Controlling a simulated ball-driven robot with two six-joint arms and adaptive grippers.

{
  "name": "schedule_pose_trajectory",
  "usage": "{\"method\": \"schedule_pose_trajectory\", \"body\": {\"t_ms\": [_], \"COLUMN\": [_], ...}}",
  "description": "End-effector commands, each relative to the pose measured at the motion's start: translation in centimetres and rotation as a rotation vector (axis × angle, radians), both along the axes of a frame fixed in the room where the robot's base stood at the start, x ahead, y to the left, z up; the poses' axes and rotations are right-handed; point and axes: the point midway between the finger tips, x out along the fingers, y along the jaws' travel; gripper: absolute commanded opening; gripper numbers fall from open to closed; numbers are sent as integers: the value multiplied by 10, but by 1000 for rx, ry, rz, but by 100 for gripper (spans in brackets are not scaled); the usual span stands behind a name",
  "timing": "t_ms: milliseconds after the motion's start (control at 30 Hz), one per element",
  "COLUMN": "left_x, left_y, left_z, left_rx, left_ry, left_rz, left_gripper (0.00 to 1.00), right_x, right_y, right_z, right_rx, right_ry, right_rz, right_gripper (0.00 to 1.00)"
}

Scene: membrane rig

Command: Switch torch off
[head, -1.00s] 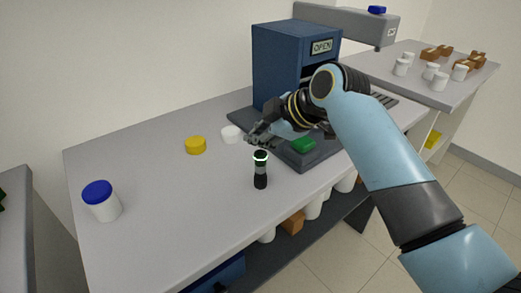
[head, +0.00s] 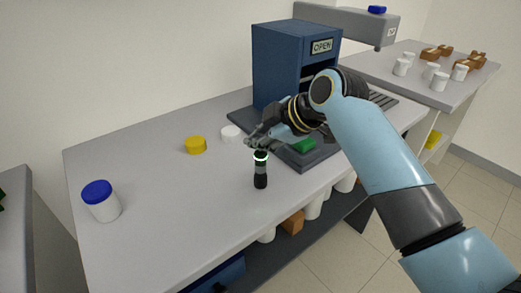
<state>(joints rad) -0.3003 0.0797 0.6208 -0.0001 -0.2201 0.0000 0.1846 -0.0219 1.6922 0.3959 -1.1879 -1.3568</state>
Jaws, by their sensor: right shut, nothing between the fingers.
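The torch (head: 260,171) stands upright near the front edge of the grey bench (head: 170,205). It is black with a pale, glowing ring near its top. My right gripper (head: 250,145) comes in from the right and is shut and empty. In the picture its fingertips lie just above and left of the torch's top; whether they touch it I cannot tell. My left gripper is not in view.
A blue machine with an OPEN sign (head: 296,65) stands behind my right arm, with a green piece (head: 303,146) on its base. A yellow lid (head: 195,145), a white lid (head: 230,133) and a blue-capped jar (head: 101,201) stand left.

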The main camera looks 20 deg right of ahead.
Motion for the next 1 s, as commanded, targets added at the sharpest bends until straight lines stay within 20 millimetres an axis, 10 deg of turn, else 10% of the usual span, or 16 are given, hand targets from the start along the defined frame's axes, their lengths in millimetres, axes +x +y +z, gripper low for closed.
{"method": "schedule_pose_trajectory", "body": {"t_ms": [1000], "left_x": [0], "left_y": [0], "left_z": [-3], "left_rx": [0], "left_ry": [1], "left_rz": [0], "left_gripper": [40], "right_x": [0], "right_y": [0], "right_z": [-9], "right_rx": [-1], "right_ry": [1], "right_rz": [0], "right_gripper": [0]}}
